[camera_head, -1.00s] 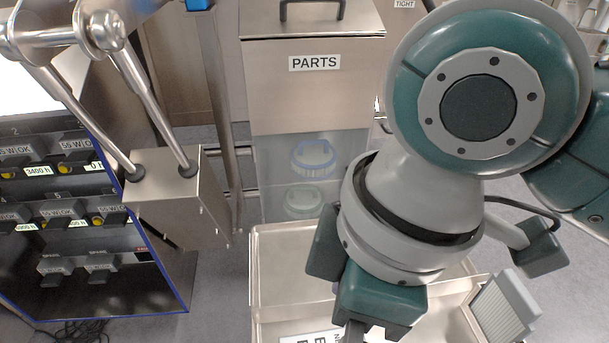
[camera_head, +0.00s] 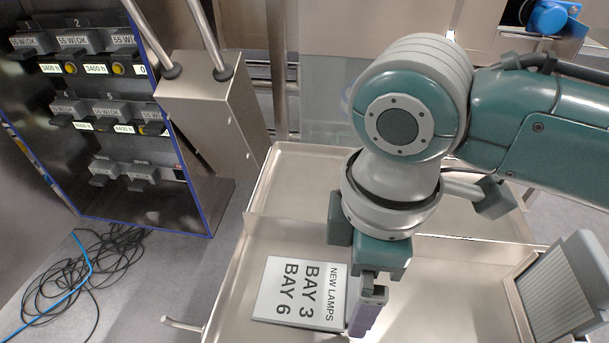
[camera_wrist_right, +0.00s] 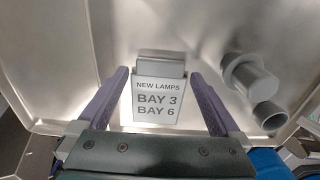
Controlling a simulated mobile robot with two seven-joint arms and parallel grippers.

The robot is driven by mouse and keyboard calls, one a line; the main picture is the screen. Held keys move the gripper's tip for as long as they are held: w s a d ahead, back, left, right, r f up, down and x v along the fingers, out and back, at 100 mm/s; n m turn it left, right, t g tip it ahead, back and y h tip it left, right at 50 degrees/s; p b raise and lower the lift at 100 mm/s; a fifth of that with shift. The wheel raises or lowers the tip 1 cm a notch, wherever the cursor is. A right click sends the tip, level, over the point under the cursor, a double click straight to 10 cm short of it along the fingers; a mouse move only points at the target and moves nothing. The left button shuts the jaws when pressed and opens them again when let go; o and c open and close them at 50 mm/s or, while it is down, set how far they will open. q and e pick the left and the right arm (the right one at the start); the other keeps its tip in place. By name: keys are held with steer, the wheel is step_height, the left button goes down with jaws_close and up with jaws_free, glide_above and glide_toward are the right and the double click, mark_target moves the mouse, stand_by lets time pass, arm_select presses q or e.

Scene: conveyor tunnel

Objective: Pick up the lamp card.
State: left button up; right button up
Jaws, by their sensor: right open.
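The lamp card (camera_head: 300,291) is a white card reading NEW LAMPS, BAY 3, BAY 6. It lies in a shallow metal tray (camera_head: 262,236), left of my right gripper (camera_head: 368,305) in the head view. In the right wrist view the card (camera_wrist_right: 158,101) is upright in the picture, with a grey block (camera_wrist_right: 161,62) at its top edge. My right gripper's purple fingers (camera_wrist_right: 160,77) are spread on either side of the card, apart from it. Whether they are level with it I cannot tell. My left gripper is not in view.
A ribbed pale panel (camera_head: 562,285) stands at the tray's right end. Grey cylindrical parts (camera_wrist_right: 246,78) lie in the tray in the wrist view. A rack of lamp units (camera_head: 95,125) and a steel box (camera_head: 213,108) stand left. Black cables (camera_head: 80,280) lie on the floor.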

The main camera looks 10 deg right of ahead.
step_height(320, 180, down, 2)
steer(key=shift+c, duration=0.2)
steer(key=c, duration=1.1)
